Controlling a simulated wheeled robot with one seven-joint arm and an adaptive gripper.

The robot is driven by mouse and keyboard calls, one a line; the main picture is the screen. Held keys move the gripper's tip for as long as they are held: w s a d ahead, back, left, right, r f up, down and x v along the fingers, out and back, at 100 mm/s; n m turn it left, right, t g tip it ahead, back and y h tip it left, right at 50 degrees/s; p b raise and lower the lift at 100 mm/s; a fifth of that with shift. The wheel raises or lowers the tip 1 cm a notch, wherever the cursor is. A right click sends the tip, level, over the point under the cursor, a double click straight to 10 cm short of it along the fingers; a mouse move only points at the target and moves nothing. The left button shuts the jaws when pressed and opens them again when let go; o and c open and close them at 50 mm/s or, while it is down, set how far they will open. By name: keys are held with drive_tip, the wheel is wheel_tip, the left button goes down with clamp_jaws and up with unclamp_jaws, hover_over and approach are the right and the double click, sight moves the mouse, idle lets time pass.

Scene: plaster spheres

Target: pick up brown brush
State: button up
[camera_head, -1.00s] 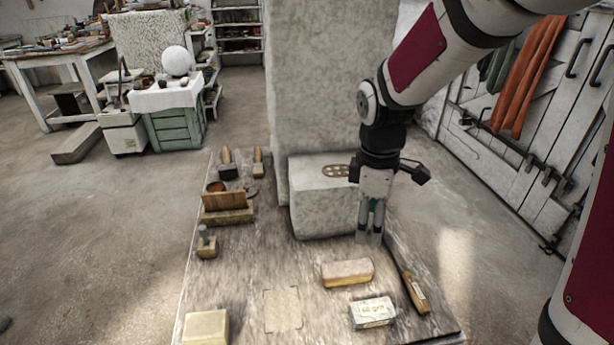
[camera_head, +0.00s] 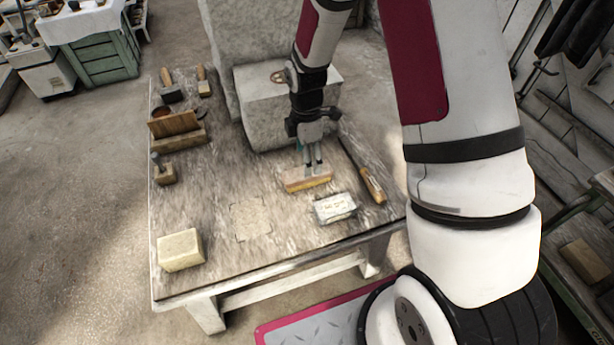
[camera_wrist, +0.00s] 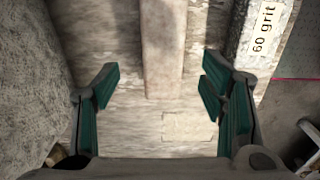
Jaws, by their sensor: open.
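A brown block-shaped brush (camera_head: 307,180), pinkish-brown on top with a yellowish lower edge, lies flat on the worktable (camera_head: 215,225). My gripper (camera_head: 313,163) points down over it, with its fingertips close above or beside it in the head view. In the wrist view, the brush (camera_wrist: 163,45) runs from the top edge down between the two green-padded fingers. My gripper (camera_wrist: 160,82) is open, with clear gaps between both fingers and the brush. The fingers hide part of the brush's back edge in the head view.
A white "60 grit" block (camera_head: 334,208) lies close to the right of the brush. A wooden-handled tool (camera_head: 373,186) lies further right. A big stone block (camera_head: 270,115) stands behind. A yellowish block (camera_head: 180,250) sits front left. The front middle of the table is clear.

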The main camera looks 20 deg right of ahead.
drive_tip(key=shift+s+d+f+b, duration=0.1)
drive_tip(key=shift+f+b, duration=0.2)
drive_tip(key=shift+f, duration=1.25)
drive_tip(key=shift+s+f+b, duration=0.1)
drive_tip(key=shift+f+b, duration=0.2)
drive_tip(key=shift+f, duration=1.25)
drive_tip(key=c, duration=1.3)
